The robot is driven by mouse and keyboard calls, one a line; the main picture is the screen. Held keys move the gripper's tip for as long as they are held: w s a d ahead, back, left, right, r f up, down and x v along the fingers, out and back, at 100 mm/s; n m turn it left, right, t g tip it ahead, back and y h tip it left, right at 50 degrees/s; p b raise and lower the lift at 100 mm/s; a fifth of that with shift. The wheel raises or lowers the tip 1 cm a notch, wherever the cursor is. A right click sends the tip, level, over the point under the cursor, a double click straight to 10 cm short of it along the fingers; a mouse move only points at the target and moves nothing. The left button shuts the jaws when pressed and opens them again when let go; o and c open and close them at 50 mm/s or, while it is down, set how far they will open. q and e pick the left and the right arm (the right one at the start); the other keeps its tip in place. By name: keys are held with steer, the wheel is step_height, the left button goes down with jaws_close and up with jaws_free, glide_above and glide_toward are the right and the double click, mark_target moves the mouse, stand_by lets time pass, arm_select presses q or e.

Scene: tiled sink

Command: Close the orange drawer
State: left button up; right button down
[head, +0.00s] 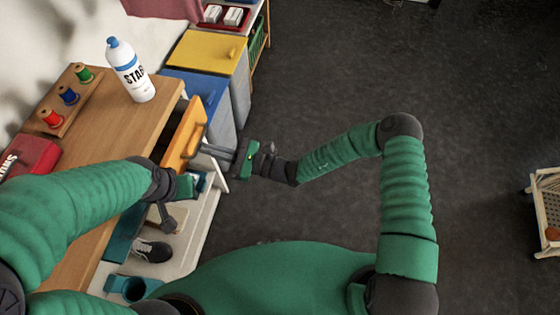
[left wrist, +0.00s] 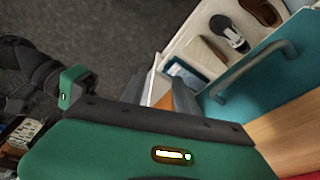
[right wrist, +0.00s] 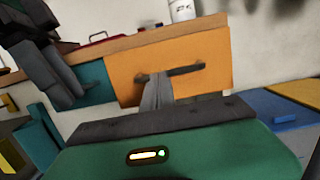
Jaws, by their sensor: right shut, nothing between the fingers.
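The orange drawer (head: 181,138) stands partly pulled out of the wooden-topped cabinet, its front facing right in the head view. It also shows in the right wrist view (right wrist: 210,50), where its dark handle (right wrist: 185,70) runs across the front. My right gripper (head: 206,149) is shut and empty, its fingertips at the handle; I cannot tell whether they touch. Its fingers (right wrist: 157,78) overlap the handle in the right wrist view. My left gripper (head: 165,217) is in front of the cabinet, below the drawer in the head view. Its fingers (left wrist: 185,97) look together with nothing between them.
A white bottle (head: 131,70), a spool rack (head: 68,98) and a red box (head: 29,157) stand on the wooden top (head: 125,118). Blue (head: 203,96) and yellow (head: 208,52) units stand beyond. A shoe (head: 152,249) lies low beside the cabinet.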

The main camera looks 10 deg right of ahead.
mark_target(187, 144)
steer(key=x, duration=0.4)
steer(key=f+x, duration=0.1)
steer(key=x, duration=0.1)
steer(key=shift+w+a+f, duration=0.1)
steer(key=shift+a, duration=0.05)
arm_select(q)
steer(key=shift+d+r, duration=0.1)
steer(key=shift+d, duration=0.2)
arm_select(e)
steer(key=shift+w, duration=0.1)
arm_select(q)
steer(key=shift+s, duration=0.1)
arm_select(e)
steer(key=shift+a+r, duration=0.1)
steer(key=shift+r, duration=0.15)
